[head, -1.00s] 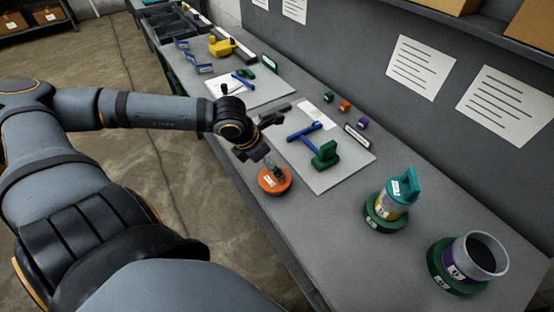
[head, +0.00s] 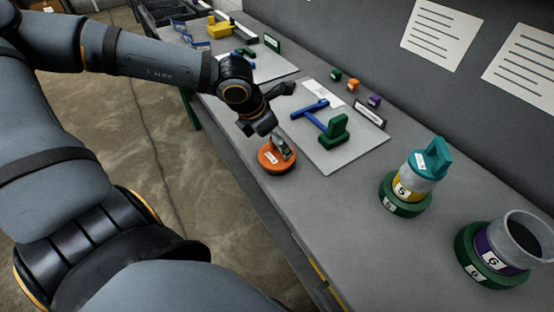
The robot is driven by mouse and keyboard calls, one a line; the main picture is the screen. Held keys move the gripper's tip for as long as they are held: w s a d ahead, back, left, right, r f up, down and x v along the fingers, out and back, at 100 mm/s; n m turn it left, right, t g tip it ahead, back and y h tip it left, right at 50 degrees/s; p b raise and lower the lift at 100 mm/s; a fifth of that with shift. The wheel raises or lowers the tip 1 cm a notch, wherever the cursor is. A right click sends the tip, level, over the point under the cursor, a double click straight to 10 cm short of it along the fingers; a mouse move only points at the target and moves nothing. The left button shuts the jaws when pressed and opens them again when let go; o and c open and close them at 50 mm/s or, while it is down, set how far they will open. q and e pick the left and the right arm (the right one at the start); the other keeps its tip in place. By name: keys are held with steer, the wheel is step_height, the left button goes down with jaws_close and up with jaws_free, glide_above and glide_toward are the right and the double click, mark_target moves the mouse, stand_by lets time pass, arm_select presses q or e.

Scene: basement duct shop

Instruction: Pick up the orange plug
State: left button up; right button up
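The orange plug (head: 270,165), a low round disc with a white label on its side, sits on the grey bench near its front edge. My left gripper (head: 280,142) reaches down over it from behind and left. Grey-green parts, apparently its fingertips, stand at the top of the plug. The view is too small to tell whether they grip anything, and the plug's top is partly hidden. My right gripper is out of view.
A grey mat (head: 345,158) with a blue T-shaped tool (head: 310,110) and a green block (head: 335,132) lies right of the plug. A teal plug (head: 430,160) stands in a stack on a green base (head: 405,207). A grey cup (head: 525,240) is at the right.

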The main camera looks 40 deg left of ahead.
mark_target(277, 154)
arm_select(q)
steer(key=shift+x, duration=1.15)
steer(key=c, duration=1.9)
